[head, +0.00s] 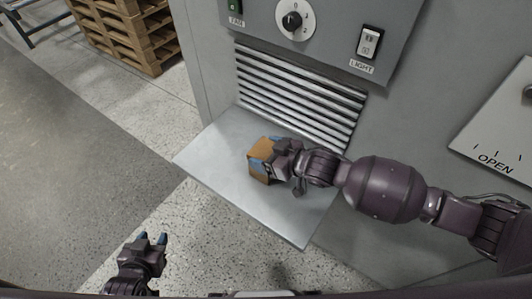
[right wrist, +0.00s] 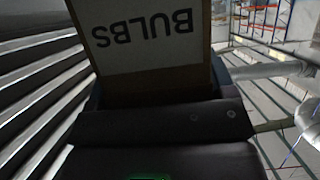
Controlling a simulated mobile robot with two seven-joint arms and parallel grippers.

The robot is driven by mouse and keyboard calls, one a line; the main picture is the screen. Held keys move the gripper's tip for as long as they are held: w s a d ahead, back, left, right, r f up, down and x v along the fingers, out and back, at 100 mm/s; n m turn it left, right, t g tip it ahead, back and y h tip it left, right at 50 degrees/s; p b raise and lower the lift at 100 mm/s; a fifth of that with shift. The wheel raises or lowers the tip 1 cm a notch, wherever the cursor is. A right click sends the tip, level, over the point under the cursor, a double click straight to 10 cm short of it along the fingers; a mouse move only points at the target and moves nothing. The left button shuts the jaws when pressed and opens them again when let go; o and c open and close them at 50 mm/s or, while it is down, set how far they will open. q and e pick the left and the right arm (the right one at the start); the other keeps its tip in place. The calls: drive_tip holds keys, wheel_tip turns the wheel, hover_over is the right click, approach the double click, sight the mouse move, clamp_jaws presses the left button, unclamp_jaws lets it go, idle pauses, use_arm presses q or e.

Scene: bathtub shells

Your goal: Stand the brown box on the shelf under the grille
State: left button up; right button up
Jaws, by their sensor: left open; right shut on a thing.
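The brown box (head: 262,162) is over the grey shelf (head: 215,158) under the grille (head: 300,95) in the head view. My right gripper (head: 272,160) is shut on the box from the right side. In the right wrist view the box (right wrist: 150,70) fills the upper middle, and its white label reads BULBS upside down. I cannot tell whether the box's bottom touches the shelf. The grille's slats (right wrist: 35,90) show at the left of that view. My left gripper (head: 150,240) is open and empty, low at the left, over the floor and apart from the shelf.
Above the grille is a panel with a fan switch (head: 235,6), a dial (head: 293,21) and a light switch (head: 369,41). A panel marked OPEN (head: 495,150) is at the right. Wooden pallets (head: 125,35) stand at the back left. The shelf is clear around the box.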

drive_tip(key=shift+f, duration=0.1)
drive_tip(key=o, duration=1.1)
drive_tip(key=shift+f, duration=0.1)
drive_tip(key=shift+c, duration=0.2)
drive_tip(key=v, duration=1.2)
drive_tip(key=s+d+f+m+t+h, duration=0.2)
drive_tip(key=s+d+f+m+h, duration=0.3)
drive_tip(key=d, duration=0.3)
drive_tip(key=s+d+f+m+t+h, duration=0.1)
drive_tip(key=s+d+f+m+h, duration=0.3)
drive_tip(key=d, duration=0.5)
drive_tip(key=s+f+h+p, duration=0.1)
drive_tip(key=s+f+h, duration=0.1)
drive_tip(key=s+f, duration=0.1)
drive_tip(key=shift+s+d+f+m+t, duration=0.35)
drive_tip(key=shift+m+t, duration=0.05)
